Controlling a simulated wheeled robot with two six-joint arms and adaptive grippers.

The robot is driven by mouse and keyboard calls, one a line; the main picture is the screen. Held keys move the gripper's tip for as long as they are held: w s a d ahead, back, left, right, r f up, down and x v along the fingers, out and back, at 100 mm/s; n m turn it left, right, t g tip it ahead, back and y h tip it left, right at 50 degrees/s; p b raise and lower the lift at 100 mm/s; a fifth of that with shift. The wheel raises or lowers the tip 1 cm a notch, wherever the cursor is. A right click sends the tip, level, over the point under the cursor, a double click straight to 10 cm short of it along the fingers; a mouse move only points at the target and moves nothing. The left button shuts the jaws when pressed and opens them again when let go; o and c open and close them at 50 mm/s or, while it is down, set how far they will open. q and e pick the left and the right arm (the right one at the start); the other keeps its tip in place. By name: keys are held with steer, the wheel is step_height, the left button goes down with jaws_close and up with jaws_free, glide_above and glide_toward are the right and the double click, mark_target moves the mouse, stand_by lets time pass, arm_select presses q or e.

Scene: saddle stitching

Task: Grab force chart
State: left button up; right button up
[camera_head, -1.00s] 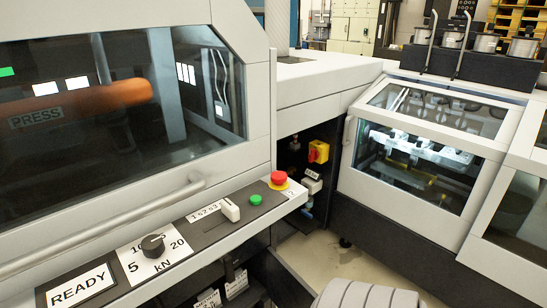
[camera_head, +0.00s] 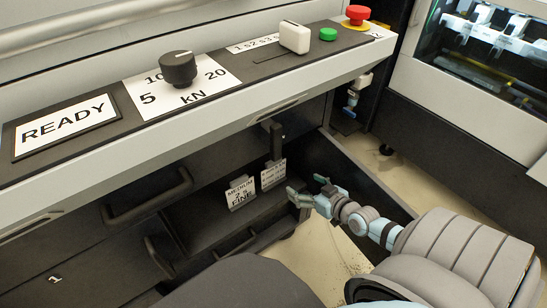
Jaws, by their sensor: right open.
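Two white printed cards hang below the console inside the dark recess. The nearer card (camera_head: 241,193) reads "MEDIUM" and "FINE" with numbers. The other card (camera_head: 273,174) hangs from a dark bracket just to its right, with print too small to read. I cannot tell which one is the force chart. My right gripper (camera_head: 307,188) comes in from the lower right. It is open and empty, with its fingers pointing toward the cards, a short way to their right. No contact with the cards shows. My left gripper is not in view.
The console above carries a READY plate (camera_head: 65,126), a kN dial (camera_head: 178,68), a white lever (camera_head: 295,37), a green button (camera_head: 328,34) and a red stop button (camera_head: 357,14). Drawer handles (camera_head: 150,200) stick out at left. A dark panel (camera_head: 350,170) borders the recess on the right.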

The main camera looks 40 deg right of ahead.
steer(key=b, duration=0.3)
glide_toward(275, 164)
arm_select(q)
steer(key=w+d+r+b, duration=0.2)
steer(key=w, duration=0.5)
arm_select(e)
steer(key=b+x, duration=0.3)
steer(key=x, duration=0.5)
steer(key=shift+w+f, duration=0.1)
steer(key=shift+w, duration=0.15)
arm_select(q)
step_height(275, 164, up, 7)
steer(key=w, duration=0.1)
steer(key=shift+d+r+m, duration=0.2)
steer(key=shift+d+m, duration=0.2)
arm_select(e)
steer(key=c, duration=1.7)
steer(key=shift+o, duration=0.2)
